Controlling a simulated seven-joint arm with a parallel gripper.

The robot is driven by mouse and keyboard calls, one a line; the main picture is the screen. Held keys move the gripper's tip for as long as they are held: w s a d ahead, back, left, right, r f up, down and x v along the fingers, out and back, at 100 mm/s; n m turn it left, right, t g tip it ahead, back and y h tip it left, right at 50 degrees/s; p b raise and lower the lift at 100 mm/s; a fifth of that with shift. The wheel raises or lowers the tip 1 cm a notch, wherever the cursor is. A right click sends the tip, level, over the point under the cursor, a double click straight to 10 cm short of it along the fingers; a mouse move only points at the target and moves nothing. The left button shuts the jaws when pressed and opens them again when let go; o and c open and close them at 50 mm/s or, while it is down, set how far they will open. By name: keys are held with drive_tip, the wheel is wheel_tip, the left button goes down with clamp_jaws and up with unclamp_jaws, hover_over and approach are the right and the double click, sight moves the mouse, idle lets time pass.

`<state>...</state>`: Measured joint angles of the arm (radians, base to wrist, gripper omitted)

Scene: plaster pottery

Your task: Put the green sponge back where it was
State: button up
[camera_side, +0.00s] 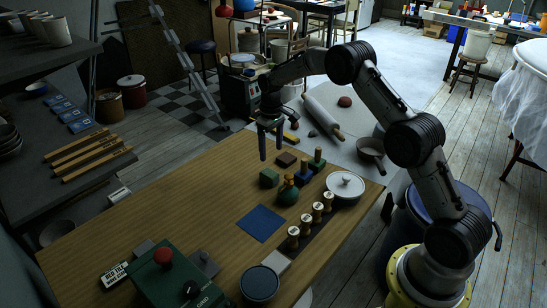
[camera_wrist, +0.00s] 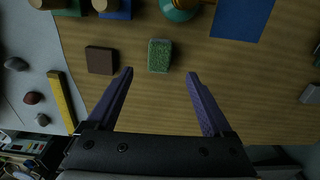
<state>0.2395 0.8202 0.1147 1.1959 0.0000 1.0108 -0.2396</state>
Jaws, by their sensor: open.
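The green sponge (camera_side: 269,178), a small block, lies on the wooden table near its back edge. In the wrist view the sponge (camera_wrist: 159,56) shows just beyond the gap between my fingertips, about centred on it. My gripper (camera_side: 271,154) has purple fingers pointing down, above the table and behind the sponge in the side view. In the wrist view my gripper (camera_wrist: 160,73) is open, with nothing between its fingers. A flat blue square (camera_side: 261,222) lies on the table in front of the sponge; its edge part (camera_wrist: 241,18) shows in the wrist view.
A brown block (camera_side: 286,159) lies close beside the sponge. A green round bottle (camera_side: 288,192), wooden-handled blocks (camera_side: 317,160), a lidded white pot (camera_side: 345,185) and several stamps (camera_side: 305,222) stand to the right. A green box (camera_side: 178,278) stands at the front. The table's left middle is clear.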

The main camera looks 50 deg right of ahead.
drive_tip(key=s+a+r+t, duration=0.1)
drive_tip(key=s+a+r, duration=0.3)
drive_tip(key=s+r, duration=0.55)
drive_tip(key=s+a+r+t, duration=0.2)
drive_tip(key=s+a+r, duration=0.35)
drive_tip(key=r, duration=0.65)
drive_tip(key=s+a+t, duration=0.1)
drive_tip(key=s+a, duration=0.1)
drive_tip(key=s, duration=0.9)
drive_tip(key=s+a+t, duration=0.1)
drive_tip(key=s, duration=1.1)
drive_tip(key=shift+a+f+t, duration=0.3)
drive_tip(key=shift+a, duration=0.1)
